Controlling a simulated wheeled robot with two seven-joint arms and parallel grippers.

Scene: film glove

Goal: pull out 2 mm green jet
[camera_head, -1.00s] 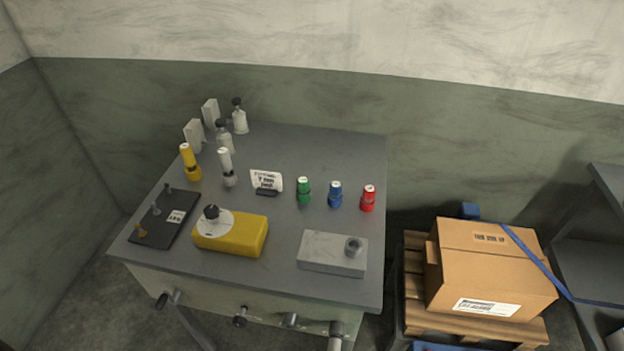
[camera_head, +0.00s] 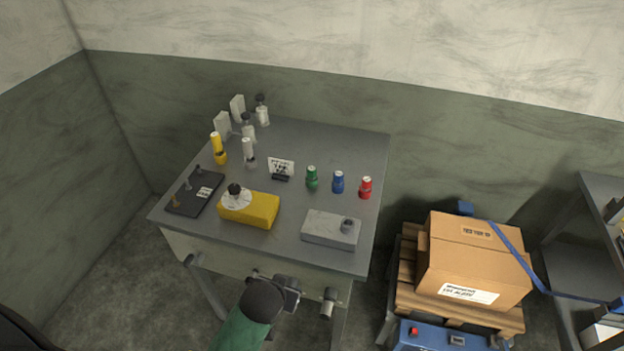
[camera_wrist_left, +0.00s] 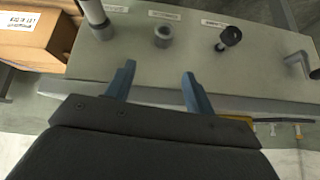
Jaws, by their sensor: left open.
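The green jet (camera_head: 312,178) stands upright on the grey bench top (camera_head: 325,145), just right of the small white sign card (camera_head: 281,167). A blue jet (camera_head: 338,182) and a red jet (camera_head: 365,187) stand to its right. My left arm reaches in at the bottom of the head view, with the left gripper (camera_head: 287,296) low in front of the bench, below its top and well short of the green jet. In the left wrist view the gripper (camera_wrist_left: 158,78) is open and empty, facing the bench's front panel. My right gripper is not in view.
A yellow block (camera_head: 249,210) and a grey block (camera_head: 331,229) lie nearer the front edge. Yellow and white bottles stand at left. Knobs and a crank (camera_wrist_left: 300,60) stick out of the front panel. A cardboard box (camera_head: 473,262) on a pallet stands at right.

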